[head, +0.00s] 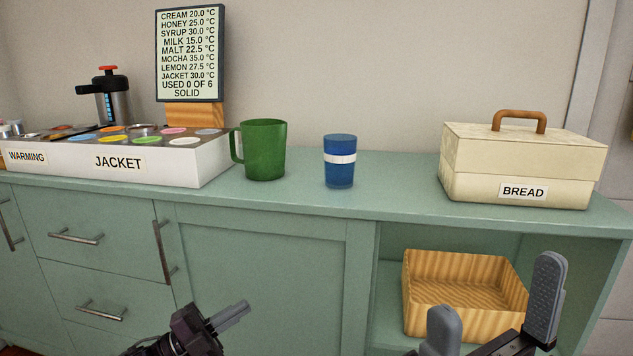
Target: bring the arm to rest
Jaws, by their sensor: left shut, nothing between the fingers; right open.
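My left gripper (232,315) is low in the head view, in front of the green cabinet doors. Its fingers are together and nothing shows between them. My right gripper (495,315) is at the bottom right, in front of the open shelf bay. Its two grey fingers are wide apart and empty. Both grippers are below the level of the countertop and apart from the objects on it.
The green counter (390,198) carries a jacket box (190,165), a green mug (265,150), a blue cup (339,165) and a bread box (500,180). A sign (190,55) and a flask (112,100) stand behind. A wooden basket (425,312) sits on the shelf.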

